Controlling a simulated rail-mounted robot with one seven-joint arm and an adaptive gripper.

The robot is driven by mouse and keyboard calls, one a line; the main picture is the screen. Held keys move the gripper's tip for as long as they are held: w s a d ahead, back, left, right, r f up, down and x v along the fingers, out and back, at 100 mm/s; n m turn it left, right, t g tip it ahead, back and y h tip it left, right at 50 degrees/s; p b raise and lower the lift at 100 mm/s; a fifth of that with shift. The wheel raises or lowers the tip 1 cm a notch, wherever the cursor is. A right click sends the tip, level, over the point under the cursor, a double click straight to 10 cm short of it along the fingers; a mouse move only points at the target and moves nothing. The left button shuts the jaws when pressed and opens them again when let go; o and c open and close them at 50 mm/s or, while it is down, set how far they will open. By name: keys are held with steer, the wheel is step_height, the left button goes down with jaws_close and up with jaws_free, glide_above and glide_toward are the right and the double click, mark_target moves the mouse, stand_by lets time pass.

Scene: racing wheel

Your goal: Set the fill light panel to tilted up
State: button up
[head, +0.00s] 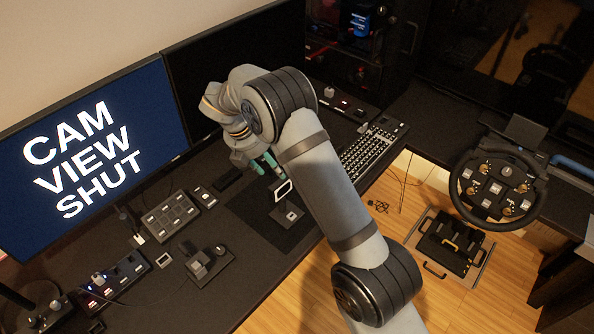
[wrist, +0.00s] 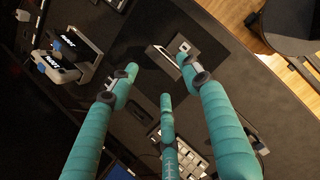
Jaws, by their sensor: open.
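A small panel with a bright white frame (head: 283,189) stands on a dark base (head: 291,214) on the desk, just below my gripper; it looks like the fill light panel. In the wrist view the panel (wrist: 163,58) shows nearly edge-on, beside a light square (wrist: 180,44) on its base. I cannot tell its exact tilt. My gripper (head: 265,164) has teal fingers, spread open and empty, above and slightly left of the panel. In the wrist view the fingertips (wrist: 160,78) surround the panel's area; the right one overlaps the base's edge in the picture, and contact is unclear.
A monitor (head: 85,160) reads "CAM VIEW SHUT". A button box (head: 171,216), a lever unit (head: 208,262) and a switch strip (head: 114,282) stand on the desk at left. A keyboard (head: 371,150) lies right of my arm. A racing wheel (head: 497,187) stands further right.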

mark_target(278, 179)
steer(key=shift+a+n, duration=0.55)
steer(key=shift+n, duration=0.15)
steer(key=shift+s+a+f, duration=0.1)
steer(key=shift+s+a, duration=0.05)
steer(key=shift+a, duration=0.05)
steer(key=shift+d+f+n, duration=0.1)
steer(key=shift+f+n, duration=0.2)
steer(key=shift+f, duration=0.05)
steer(key=x, duration=0.3)
steer(key=p+x, duration=0.1)
steer(key=x, duration=0.2)
steer(key=p+x, duration=0.1)
steer(key=x, duration=0.2)
steer(key=shift+w+f, duration=0.2)
steer(key=shift+w, duration=0.15)
steer(key=c, duration=0.3)
jaws_close()
